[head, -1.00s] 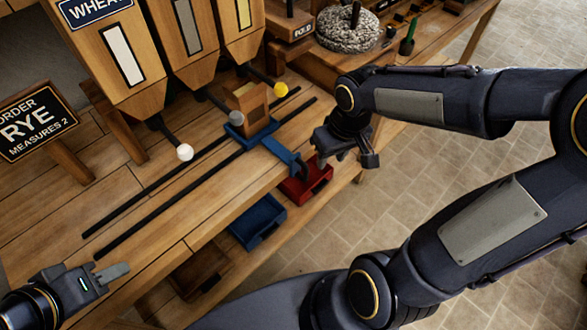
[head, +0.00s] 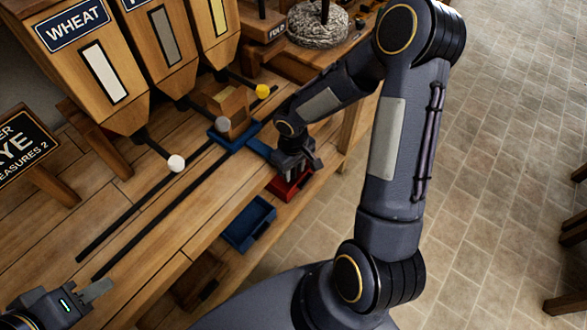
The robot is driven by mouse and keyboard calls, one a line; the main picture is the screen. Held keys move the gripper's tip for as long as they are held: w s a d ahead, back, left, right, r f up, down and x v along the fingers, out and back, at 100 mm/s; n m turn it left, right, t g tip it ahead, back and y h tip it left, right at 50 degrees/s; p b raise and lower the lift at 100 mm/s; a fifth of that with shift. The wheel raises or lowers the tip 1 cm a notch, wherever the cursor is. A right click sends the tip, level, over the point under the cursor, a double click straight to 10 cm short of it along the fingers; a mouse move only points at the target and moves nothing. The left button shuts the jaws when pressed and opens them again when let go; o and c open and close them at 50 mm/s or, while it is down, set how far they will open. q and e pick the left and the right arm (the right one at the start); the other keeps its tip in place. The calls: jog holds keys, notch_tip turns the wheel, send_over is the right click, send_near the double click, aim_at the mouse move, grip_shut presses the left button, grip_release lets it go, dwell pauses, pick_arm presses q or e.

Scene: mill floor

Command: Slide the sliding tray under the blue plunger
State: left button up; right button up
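The sliding tray (head: 228,143) is blue and sits across two dark rails on the wooden bench, with a wooden box (head: 228,106) on it. Its blue handle (head: 259,149) points toward the bench's front edge. My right gripper (head: 297,170) is at the outer end of the handle and covers it; I cannot tell whether its fingers hold it. Knobs stick out below the hoppers: white (head: 176,163), grey (head: 222,124) and yellow (head: 262,91). The tray is by the grey and yellow ones. I see no blue plunger. My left gripper (head: 98,289) is at lower left, away from the tray.
The rails (head: 150,208) are clear to the left of the tray. A blue bin (head: 249,224) and a red bin (head: 291,186) sit below the bench edge. The hoppers (head: 93,70) stand behind the rails. A rye order sign (head: 22,142) is at left.

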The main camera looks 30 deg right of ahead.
jog(key=shift+f, duration=0.25)
jog(key=shift+c, duration=0.2)
grip_shut()
jog(key=shift+d, duration=0.1)
jog(key=w+d, duration=0.3)
jog(key=d, duration=0.4)
jog(key=w+d, duration=0.3)
jog(key=d, duration=0.5)
jog(key=shift+r+p, duration=0.15)
jog(key=shift+p, duration=0.25)
jog(key=shift+w+d, duration=0.1)
jog(key=shift+w, duration=0.05)
